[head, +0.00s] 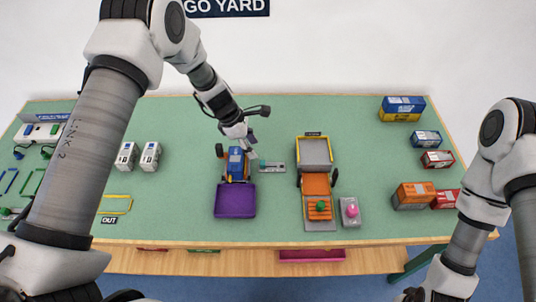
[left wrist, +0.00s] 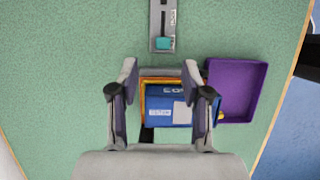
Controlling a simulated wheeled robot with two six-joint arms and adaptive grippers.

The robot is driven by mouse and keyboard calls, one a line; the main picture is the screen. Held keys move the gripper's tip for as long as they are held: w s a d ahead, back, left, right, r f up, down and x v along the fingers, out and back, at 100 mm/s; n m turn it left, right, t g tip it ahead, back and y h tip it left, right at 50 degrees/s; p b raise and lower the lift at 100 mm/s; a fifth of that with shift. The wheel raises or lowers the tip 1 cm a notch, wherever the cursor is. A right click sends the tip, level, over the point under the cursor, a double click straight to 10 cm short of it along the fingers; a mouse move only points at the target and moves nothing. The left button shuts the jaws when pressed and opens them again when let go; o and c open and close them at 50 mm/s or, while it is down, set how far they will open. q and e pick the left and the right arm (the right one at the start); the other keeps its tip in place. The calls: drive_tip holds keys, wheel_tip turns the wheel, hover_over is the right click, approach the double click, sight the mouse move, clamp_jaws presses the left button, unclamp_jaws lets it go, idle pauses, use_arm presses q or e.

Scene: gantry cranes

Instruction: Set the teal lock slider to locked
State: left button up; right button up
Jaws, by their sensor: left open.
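The lock slider is a small teal block (left wrist: 163,43) on a grey slotted plate (left wrist: 155,18). It sits at the slot's near end in the left wrist view. In the head view the plate (head: 274,167) lies mid-table, with the teal block (head: 262,164) at its left end. Lettering beside the slot is too small to read. My left gripper (left wrist: 160,68) is open and empty, its fingertips just short of the slider and apart from it. In the head view it (head: 251,150) hangs above and left of the plate. Only a dark part of my right gripper (head: 414,295) shows at the bottom edge.
A blue container (head: 236,163) in an orange frame and a purple tray (head: 235,212) stand close to the left gripper. An orange and grey vehicle (head: 316,184) is right of the plate. Several containers (head: 403,108) stand far right. Two white blocks (head: 150,156) are left.

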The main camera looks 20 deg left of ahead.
sight(262, 162)
use_arm(q)
drive_tip(key=shift+s+d+f+p, duration=0.2)
drive_tip(key=shift+s+d+f, duration=0.05)
drive_tip(key=shift+f, duration=0.25)
drive_tip(key=shift+s+d+f+p, duration=0.15)
drive_tip(key=shift+s+d+f, duration=0.1)
drive_tip(key=shift+f, duration=0.2)
drive_tip(key=x, duration=0.2)
drive_tip(key=w+x, duration=0.1)
drive_tip(key=x, duration=0.2)
drive_tip(key=shift+a+p, duration=0.1)
drive_tip(key=shift+p, duration=0.3)
drive_tip(key=shift+f, duration=0.25)
drive_tip(key=shift+s+r, duration=0.1)
drive_tip(key=shift+s, duration=0.05)
use_arm(e)
drive_tip(key=shift+s+r, duration=0.4)
drive_tip(key=shift+r, duration=0.15)
